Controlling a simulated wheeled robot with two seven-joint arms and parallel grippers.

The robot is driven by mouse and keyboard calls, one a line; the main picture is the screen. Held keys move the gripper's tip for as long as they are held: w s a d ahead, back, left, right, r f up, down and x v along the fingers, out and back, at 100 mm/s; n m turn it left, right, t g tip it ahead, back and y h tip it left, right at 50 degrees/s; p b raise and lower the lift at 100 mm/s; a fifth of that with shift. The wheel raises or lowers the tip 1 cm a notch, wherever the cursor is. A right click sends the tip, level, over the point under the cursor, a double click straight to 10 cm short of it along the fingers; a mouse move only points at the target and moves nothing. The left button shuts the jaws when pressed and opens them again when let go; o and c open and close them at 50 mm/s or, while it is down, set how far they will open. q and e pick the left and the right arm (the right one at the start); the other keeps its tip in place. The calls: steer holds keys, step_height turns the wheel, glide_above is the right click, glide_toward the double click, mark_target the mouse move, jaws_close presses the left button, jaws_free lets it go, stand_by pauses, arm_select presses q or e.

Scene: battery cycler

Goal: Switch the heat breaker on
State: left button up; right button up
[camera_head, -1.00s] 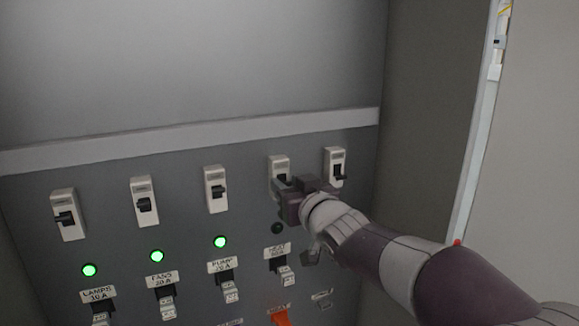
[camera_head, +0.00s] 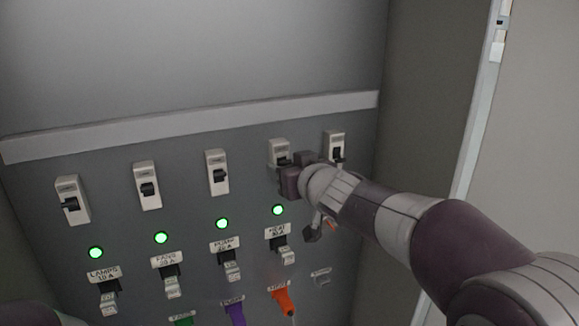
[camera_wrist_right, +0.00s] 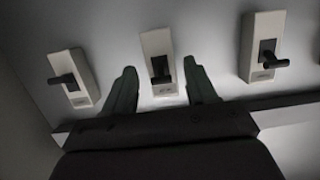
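The heat breaker (camera_head: 279,147) is a white switch with a dark toggle, in the upper row on the grey panel, above the HEAT label (camera_head: 278,232). The lamp (camera_head: 278,210) above that label glows green. My right gripper (camera_head: 285,168) is at the breaker's lower part and hides some of it. In the right wrist view, my right gripper's fingers (camera_wrist_right: 160,64) are apart, one on each side of the heat breaker (camera_wrist_right: 157,45). Its toggle stands between them; contact cannot be told. My left gripper is not in view.
A breaker (camera_head: 334,146) stands close to the right of my right gripper. The pump breaker (camera_head: 217,172) and two more stand to the left. Plugs, including an orange one (camera_head: 283,300) and a purple one (camera_head: 236,313), are below. A cabinet side wall (camera_head: 425,120) is at right.

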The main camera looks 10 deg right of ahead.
steer(key=shift+r, duration=0.15)
steer(key=v, duration=1.2)
steer(key=shift+s, duration=0.35)
steer(key=shift+w+d, duration=0.1)
steer(key=shift+w, duration=0.05)
